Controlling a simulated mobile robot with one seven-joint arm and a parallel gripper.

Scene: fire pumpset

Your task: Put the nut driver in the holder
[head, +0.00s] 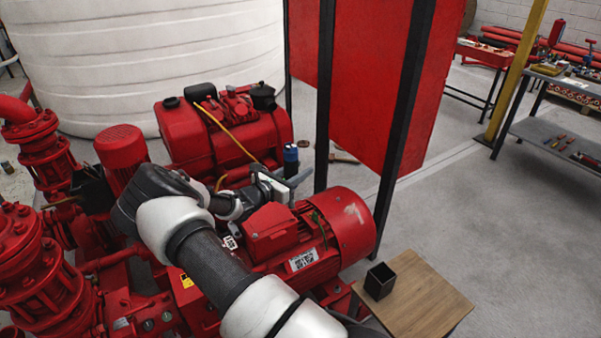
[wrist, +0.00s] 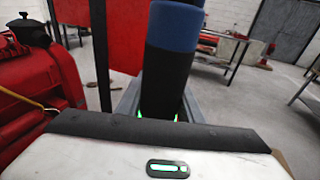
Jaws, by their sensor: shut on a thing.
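The nut driver (head: 291,160) has a black handle with a blue band and stands upright in my gripper (head: 296,178), above the red motor in the head view. In the wrist view the nut driver (wrist: 171,62) rises large between the grey fingers of my gripper (wrist: 160,112), which are shut on it. Its lower end is hidden. The holder (head: 380,281) is a black, square, open-topped box on a small wooden table, lower right of my gripper in the head view. The nut driver is well apart from it.
The red motor (head: 337,228) lies between my gripper and the wooden table (head: 425,301). A red panel on black posts (head: 404,95) stands behind. Red pumps and pipes (head: 35,265) fill the left. Most of the wooden table top is clear. Workbenches stand at the far right.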

